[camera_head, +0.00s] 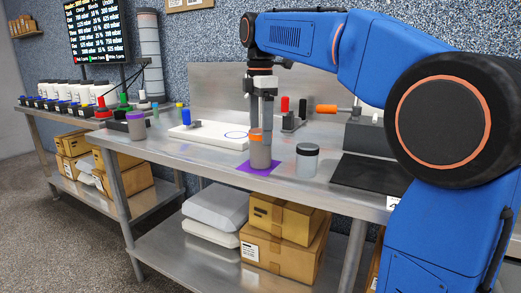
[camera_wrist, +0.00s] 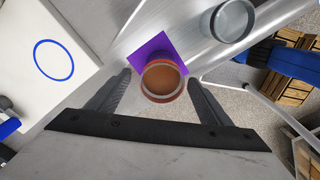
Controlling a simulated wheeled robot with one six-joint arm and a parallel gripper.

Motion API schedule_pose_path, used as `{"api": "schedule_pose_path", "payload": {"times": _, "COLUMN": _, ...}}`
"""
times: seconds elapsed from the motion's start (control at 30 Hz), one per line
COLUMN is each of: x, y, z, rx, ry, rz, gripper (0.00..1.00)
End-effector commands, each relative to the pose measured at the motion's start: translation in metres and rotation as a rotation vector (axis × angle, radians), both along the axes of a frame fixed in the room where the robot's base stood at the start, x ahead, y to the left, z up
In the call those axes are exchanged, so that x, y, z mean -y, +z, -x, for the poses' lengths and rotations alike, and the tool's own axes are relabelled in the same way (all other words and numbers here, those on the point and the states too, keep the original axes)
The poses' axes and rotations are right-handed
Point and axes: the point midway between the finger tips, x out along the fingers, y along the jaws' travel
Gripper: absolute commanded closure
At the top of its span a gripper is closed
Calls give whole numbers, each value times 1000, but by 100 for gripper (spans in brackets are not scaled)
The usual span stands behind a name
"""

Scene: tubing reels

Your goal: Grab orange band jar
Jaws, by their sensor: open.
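The orange band jar (camera_head: 260,152) stands upright on a purple square mat (camera_head: 245,169) near the front edge of the steel table. In the wrist view the orange band jar (camera_wrist: 162,81) is seen from above, with its orange rim and brownish inside, over the purple mat (camera_wrist: 150,52). My gripper (camera_head: 262,122) is directly above and around the jar's top, pointing down. In the wrist view my gripper (camera_wrist: 160,84) is open, with one finger on each side of the jar and gaps between. It does not appear to hold the jar.
A grey jar with a dark band (camera_head: 307,160) stands close on the right. A white board with a blue ring (camera_head: 205,133) lies to the left. A purple-band jar (camera_head: 136,125) stands farther left. A black mat (camera_head: 372,174) lies at right.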

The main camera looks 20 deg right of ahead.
Motion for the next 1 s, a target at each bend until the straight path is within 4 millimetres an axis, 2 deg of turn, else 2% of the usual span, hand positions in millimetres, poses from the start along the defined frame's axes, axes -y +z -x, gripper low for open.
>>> {"api": "schedule_pose_path", "payload": {"times": 0.4, "x": 0, "y": -46, "z": 3, "rx": -1, "ry": 0, "rz": 0, "gripper": 27}}
{"api": "schedule_pose_path", "payload": {"times": 0.73, "x": 0, "y": -52, "z": 3, "rx": 0, "ry": 0, "rz": 0, "gripper": 27}}
{"api": "schedule_pose_path", "payload": {"times": 0.93, "x": 0, "y": -52, "z": 3, "rx": 0, "ry": 0, "rz": 0, "gripper": 75}}
{"api": "schedule_pose_path", "payload": {"times": 0.97, "x": 0, "y": -52, "z": 3, "rx": 0, "ry": 0, "rz": 0, "gripper": 80}}
{"api": "schedule_pose_path", "payload": {"times": 1.0, "x": 0, "y": -51, "z": 3, "rx": 1, "ry": 0, "rz": 0, "gripper": 80}}
